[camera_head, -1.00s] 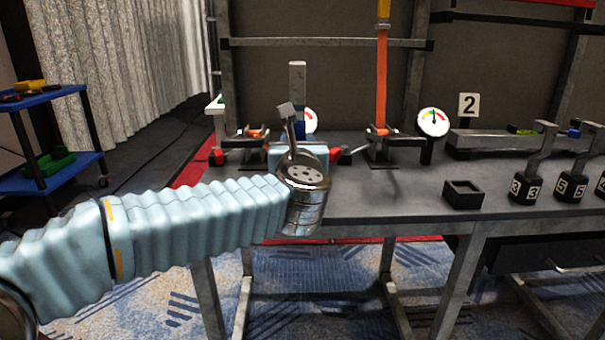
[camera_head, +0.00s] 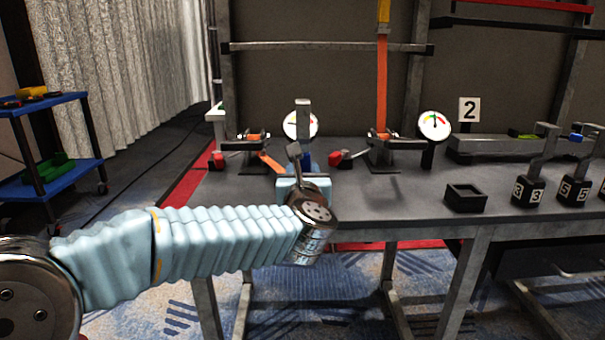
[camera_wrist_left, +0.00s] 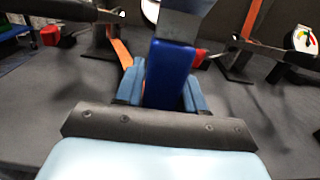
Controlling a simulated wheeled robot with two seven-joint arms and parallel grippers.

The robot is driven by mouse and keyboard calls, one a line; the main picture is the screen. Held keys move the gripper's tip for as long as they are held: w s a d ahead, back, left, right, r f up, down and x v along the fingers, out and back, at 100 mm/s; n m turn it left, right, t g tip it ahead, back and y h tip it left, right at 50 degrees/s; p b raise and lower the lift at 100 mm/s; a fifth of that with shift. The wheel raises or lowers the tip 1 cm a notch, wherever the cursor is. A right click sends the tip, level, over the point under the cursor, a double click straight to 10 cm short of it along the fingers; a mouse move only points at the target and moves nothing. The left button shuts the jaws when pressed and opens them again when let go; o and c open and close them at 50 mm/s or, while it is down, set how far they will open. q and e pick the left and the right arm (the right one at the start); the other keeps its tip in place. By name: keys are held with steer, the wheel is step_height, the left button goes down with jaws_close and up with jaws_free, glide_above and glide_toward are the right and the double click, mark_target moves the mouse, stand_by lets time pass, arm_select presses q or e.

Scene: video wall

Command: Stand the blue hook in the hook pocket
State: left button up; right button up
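The blue hook (camera_head: 303,119) has a grey metal upper bar and a blue lower block. It stands roughly upright beyond my left wrist in the head view. My left gripper (camera_wrist_left: 164,90) is shut on its blue block, with a light blue finger on each side in the left wrist view. The hook's blue block (camera_wrist_left: 169,76) shows there, and its lower end is hidden by the gripper. A black open-topped square box (camera_head: 465,197) stands on the table to the right; I cannot tell whether it is the hook pocket. My right gripper is not in view.
The grey table (camera_head: 400,205) is clear between my gripper and the black box. Several numbered black weights (camera_head: 528,191) with grey hooked stems stand at right. Orange straps with ratchets (camera_head: 381,140) and round gauges (camera_head: 434,125) stand behind. A grey rail (camera_head: 490,146) lies at back right.

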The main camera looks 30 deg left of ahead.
arm_select(q)
steer(key=o, duration=0.4)
steer(key=shift+c, duration=0.2)
steer(key=shift+r+p, duration=0.3)
steer(key=shift+p, duration=0.1)
steer(key=b+v, duration=0.1)
steer(key=v, duration=1.1)
steer(key=shift+f, duration=0.2)
